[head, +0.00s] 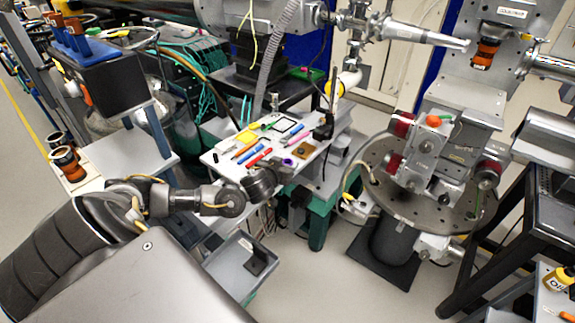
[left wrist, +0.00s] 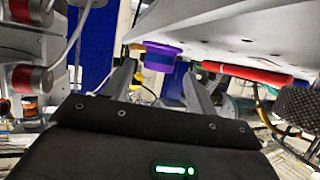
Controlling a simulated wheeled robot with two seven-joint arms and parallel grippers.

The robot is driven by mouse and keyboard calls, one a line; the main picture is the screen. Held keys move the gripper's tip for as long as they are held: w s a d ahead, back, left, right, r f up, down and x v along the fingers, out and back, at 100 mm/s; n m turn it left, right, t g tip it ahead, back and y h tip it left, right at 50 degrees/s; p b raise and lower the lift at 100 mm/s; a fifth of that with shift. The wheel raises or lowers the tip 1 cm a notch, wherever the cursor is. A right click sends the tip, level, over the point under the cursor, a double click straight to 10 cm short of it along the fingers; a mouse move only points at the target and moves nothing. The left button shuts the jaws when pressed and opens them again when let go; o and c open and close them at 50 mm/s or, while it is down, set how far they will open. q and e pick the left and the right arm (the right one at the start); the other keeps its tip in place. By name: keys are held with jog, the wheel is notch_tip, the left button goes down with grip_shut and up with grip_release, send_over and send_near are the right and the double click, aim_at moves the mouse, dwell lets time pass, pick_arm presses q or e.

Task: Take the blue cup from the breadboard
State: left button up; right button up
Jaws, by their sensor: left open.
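A small blue-violet round thing, which looks like the blue cup (head: 287,162), is at the near edge of the white breadboard (head: 222,158). In the left wrist view the cup (left wrist: 160,56) shows beyond and between the fingertips, with the board (left wrist: 235,30) at the upper right. My left gripper (head: 288,178) is close to that edge of the board in the head view. In the left wrist view its two fingers (left wrist: 159,72) are apart, with nothing held between them. The cup appears apart from the fingers. My right gripper is not in view.
A red marker (left wrist: 245,72) lies near the cup. Several pens, a brown square plate (head: 302,150) and a black frame (head: 294,133) are on the board. A grey tray (head: 232,268) is below. A round metal stage (head: 395,195) stands to the right.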

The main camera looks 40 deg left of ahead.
aim_at(288, 159)
pick_arm(q)
jog(key=x, duration=0.3)
jog(key=shift+w+d+f, duration=0.1)
jog(key=shift+w+f, duration=0.05)
jog(key=shift+f, duration=0.1)
jog(key=c, duration=1.1)
jog(key=shift+r, duration=0.1)
jog(key=shift+r, duration=0.55)
jog(key=s+a+r, duration=0.3)
jog(key=r, duration=0.1)
jog(key=s+a+r, duration=0.3)
jog(key=r, duration=0.1)
jog(key=s+a+r+p, duration=0.1)
jog(key=s+a+r, duration=0.2)
jog(key=s, duration=0.1)
jog(key=shift+s+a+r, duration=0.1)
jog(key=shift+a+r, duration=0.2)
jog(key=shift+r, duration=0.1)
